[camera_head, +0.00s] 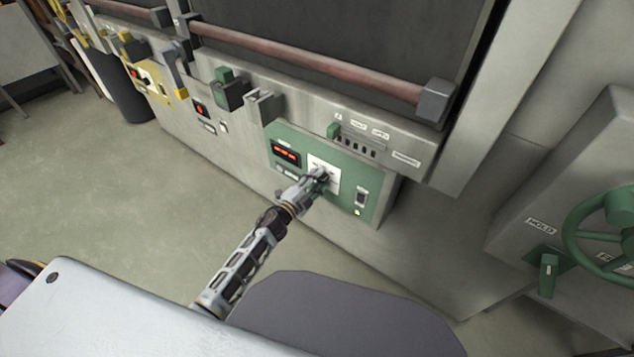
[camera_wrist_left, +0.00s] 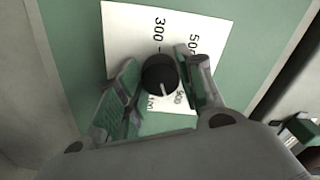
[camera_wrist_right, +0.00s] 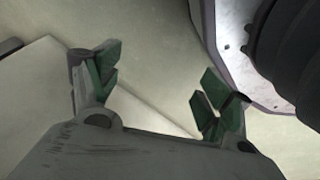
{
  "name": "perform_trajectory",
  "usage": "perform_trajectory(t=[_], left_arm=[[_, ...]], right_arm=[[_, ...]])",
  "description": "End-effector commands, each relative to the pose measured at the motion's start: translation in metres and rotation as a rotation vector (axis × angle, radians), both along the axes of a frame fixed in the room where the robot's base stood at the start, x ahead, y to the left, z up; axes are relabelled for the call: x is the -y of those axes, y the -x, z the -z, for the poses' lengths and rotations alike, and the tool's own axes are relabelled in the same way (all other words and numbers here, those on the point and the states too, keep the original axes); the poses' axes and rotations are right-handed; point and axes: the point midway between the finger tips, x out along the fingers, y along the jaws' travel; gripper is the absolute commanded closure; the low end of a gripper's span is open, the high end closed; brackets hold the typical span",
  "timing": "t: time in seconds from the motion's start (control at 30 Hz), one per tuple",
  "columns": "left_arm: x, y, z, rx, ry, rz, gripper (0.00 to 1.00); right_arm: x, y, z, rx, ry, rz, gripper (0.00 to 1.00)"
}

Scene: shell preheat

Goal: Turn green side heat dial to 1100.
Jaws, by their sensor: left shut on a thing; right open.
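The green control panel (camera_head: 350,197) is on the front of the grey machine. It carries a white dial plate (camera_head: 331,168) and a red lit display (camera_head: 286,153) too small to read surely. The black round heat dial (camera_wrist_left: 160,74) has a white pointer line pointing toward the lower edge of the plate, near the 900 mark, in the left wrist view. My left gripper (camera_head: 320,176) is shut on the dial, with its fingers (camera_wrist_left: 163,84) on either side. My right gripper (camera_wrist_right: 161,88) is open and empty. Part of the plate's scale is hidden behind the left fingers.
A yellow panel (camera_head: 152,79) sits farther left on the machine. A green handwheel (camera_head: 605,232) and a green lever (camera_head: 548,275) are at the right. A reddish rail (camera_head: 310,64) runs above the panel. The floor (camera_head: 130,190) at the left is clear.

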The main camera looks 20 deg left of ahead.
Motion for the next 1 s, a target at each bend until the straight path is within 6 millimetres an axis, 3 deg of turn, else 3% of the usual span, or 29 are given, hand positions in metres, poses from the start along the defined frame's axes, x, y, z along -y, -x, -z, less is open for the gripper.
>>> perform_trajectory(t=[0.1,0.6,1.0], left_arm=[[0.001,0.001,0.002,0.032,-0.092,0.002,0.87],[0.001,0.001,0.002,0.168,-0.47,0.002,0.87],[0.001,0.001,0.001,0.209,-0.581,0.003,0.87]], right_arm=[[-0.003,-0.01,-0.012,0.008,-0.004,-0.001,0.21],[-0.018,-0.023,-0.055,-0.013,-0.017,-0.01,0.21],[-0.022,-0.025,-0.07,-0.021,-0.023,-0.012,0.21]])
